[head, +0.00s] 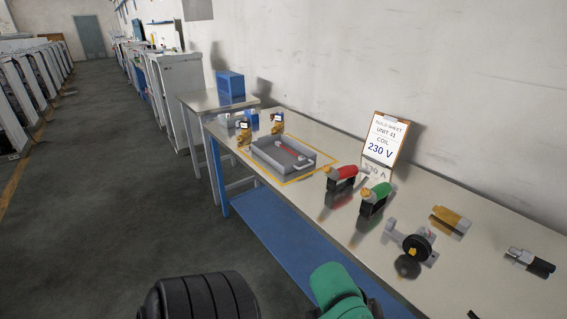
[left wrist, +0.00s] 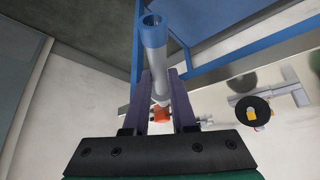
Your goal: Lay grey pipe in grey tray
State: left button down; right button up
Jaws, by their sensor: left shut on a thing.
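In the left wrist view my left gripper (left wrist: 160,82) is shut on a grey pipe (left wrist: 171,75) with a blue end, which lies between its two dark fingers. An orange piece shows at the pipe's far end; I cannot tell if it belongs to the pipe. The grey tray (head: 262,159) sits on the table inside a yellow outline, in the head view. A thin red and pale part (head: 290,150) lies in it. The pipe and the left fingers do not show in the head view. My right gripper is in neither view.
Red (head: 343,173) and green (head: 376,195) handled tools stand right of the tray. A fitting with a black wheel (head: 415,246), a yellow part (head: 450,219) and a black-and-silver part (head: 531,262) lie nearer. A sign (head: 385,138) leans at the wall. Small items stand behind the tray.

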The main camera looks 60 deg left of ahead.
aim_at(278, 159)
jog(key=j+u, duration=0.2)
jog(key=j, duration=0.2)
jog(key=i+j+u, duration=0.2)
jog(key=j, duration=0.2)
jog(key=j+u, duration=0.2)
jog(key=j, duration=0.25)
jog(key=i+j+u, duration=0.2)
jog(key=j, duration=0.15)
jog(key=i+j+u, duration=0.2)
jog(key=j, duration=0.15)
jog(key=k, duration=0.05)
